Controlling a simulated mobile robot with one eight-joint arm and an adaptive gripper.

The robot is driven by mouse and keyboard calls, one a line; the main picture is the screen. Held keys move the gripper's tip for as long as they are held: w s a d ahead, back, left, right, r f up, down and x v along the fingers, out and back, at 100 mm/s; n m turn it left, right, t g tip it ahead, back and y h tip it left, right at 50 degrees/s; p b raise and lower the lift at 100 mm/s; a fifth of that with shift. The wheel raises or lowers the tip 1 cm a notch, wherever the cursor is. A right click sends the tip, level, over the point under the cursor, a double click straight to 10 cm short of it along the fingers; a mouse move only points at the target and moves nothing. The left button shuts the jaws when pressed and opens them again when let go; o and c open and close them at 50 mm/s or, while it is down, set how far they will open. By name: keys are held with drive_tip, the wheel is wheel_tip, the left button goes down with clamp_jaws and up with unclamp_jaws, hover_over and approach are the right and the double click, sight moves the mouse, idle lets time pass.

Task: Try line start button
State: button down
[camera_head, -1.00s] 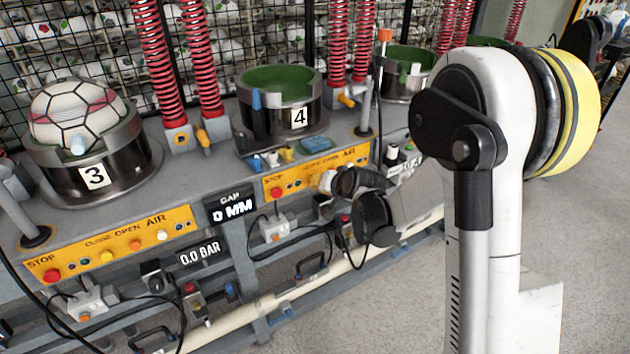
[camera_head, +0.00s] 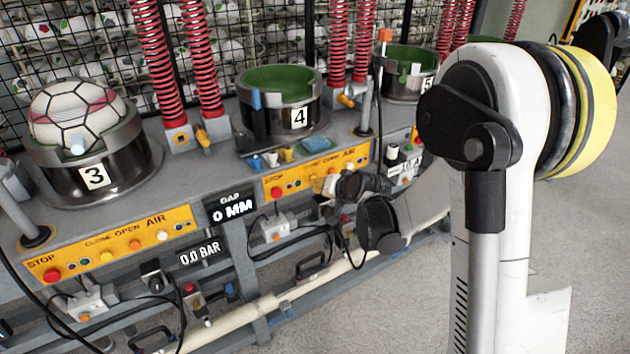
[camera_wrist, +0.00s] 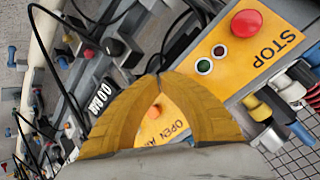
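No button labelled line start can be read in either view. In the head view, the yellow station 4 panel (camera_head: 288,184) has a red stop button (camera_head: 277,193) and other small buttons, partly hidden by my wrist. My gripper (camera_head: 325,184) is small there, at the panel's right part. In the wrist view, the yellow fingers of my gripper (camera_wrist: 158,76) curve together and their tips meet, with no object visible between them. An orange button (camera_wrist: 154,111) beside the word OPEN shows through the gap behind the fingers. A red STOP button (camera_wrist: 246,23) lies beyond them, apart.
Station 3 (camera_head: 94,175) holds a soccer ball (camera_head: 78,116); station 4's green-lined cup (camera_head: 280,82) looks empty. Below the panels are cables, small boxes and a pale pipe (camera_head: 240,319). Open floor (camera_head: 370,310) lies to the right.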

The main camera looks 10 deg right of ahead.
drive_tip(key=s, duration=0.1)
drive_tip(key=s+d, duration=0.1)
drive_tip(key=s, duration=0.2)
drive_tip(key=shift+s+d, duration=0.3)
drive_tip(key=shift+s, duration=0.05)
idle(0.8)
drive_tip(key=s+a+r+n+g, duration=0.2)
drive_tip(key=s+r+n, duration=0.1)
drive_tip(key=s+r, duration=0.85)
drive_tip(key=s+n+g+h, duration=0.1)
drive_tip(key=s+h, duration=0.1)
drive_tip(key=s, duration=1.4)
drive_tip(key=shift+s+d+n, duration=0.25)
drive_tip(key=shift+d+n, duration=0.15)
drive_tip(key=shift+d, duration=0.05)
